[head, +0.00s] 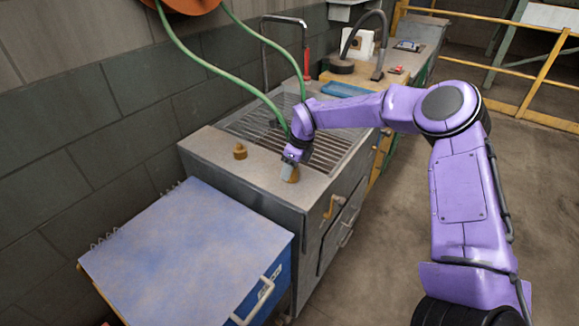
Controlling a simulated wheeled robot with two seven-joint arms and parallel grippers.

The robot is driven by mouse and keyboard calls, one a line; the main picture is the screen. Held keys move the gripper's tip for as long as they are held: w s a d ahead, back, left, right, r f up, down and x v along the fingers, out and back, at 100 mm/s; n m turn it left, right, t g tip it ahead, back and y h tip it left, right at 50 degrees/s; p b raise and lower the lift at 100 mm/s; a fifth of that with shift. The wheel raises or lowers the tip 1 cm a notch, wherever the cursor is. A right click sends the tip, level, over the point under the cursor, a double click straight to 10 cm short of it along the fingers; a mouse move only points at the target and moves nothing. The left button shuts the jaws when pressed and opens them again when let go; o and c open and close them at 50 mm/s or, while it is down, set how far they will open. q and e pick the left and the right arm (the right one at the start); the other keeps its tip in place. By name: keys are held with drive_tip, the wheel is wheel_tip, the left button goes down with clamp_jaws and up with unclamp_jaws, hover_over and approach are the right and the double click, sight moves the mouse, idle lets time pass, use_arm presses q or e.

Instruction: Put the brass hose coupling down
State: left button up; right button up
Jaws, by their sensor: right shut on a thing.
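My right gripper (289,169) reaches in from the right over the near end of the metal counter. It is shut on a small brass-coloured piece, which I take as the brass hose coupling (293,176). The fingers hide part of it. It is at or just above the counter top (262,178), near the front edge; I cannot tell whether it touches. My left gripper is not in view.
Another small brass-brown piece (240,151) stands on the counter to the left. A slatted drainer (338,150) lies behind the gripper. A green hose (215,75) hangs close to my wrist. A blue cabinet (185,235) stands in front, left.

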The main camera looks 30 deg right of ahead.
drive_tip(key=shift+f, duration=0.15)
drive_tip(key=o, duration=1.1)
drive_tip(key=shift+r, duration=0.2)
drive_tip(key=b+v, duration=0.1)
drive_tip(key=v, duration=1.1)
drive_tip(key=shift+b, duration=0.35)
